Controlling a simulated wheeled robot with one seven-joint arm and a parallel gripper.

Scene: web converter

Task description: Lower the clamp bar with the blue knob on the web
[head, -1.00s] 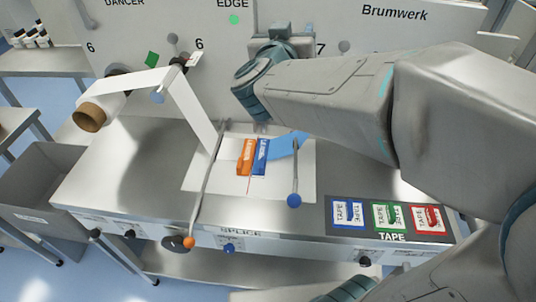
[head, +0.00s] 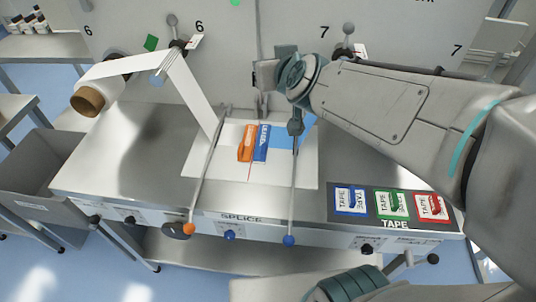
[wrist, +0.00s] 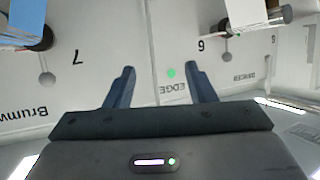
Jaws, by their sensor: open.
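The clamp bar with the blue knob (head: 289,240) lies low across the right side of the splice plate, its knob at the table's front edge. Its rod (head: 294,190) runs back toward the wall; its rear end is partly hidden by my wrist. The blue web (head: 283,141) lies on the plate around the bar's rear part, partly hidden by my arm. My gripper is above the rear of the plate and faces the wall. In the wrist view my gripper (wrist: 160,68) is open, with nothing between its fingers.
A second bar with an orange knob (head: 189,229) lies down at the left, by the white web (head: 193,95). Orange (head: 246,143) and blue (head: 262,143) labelled pieces lie mid-plate. A tape holder (head: 372,219) is at right. A grey bin (head: 30,180) stands left.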

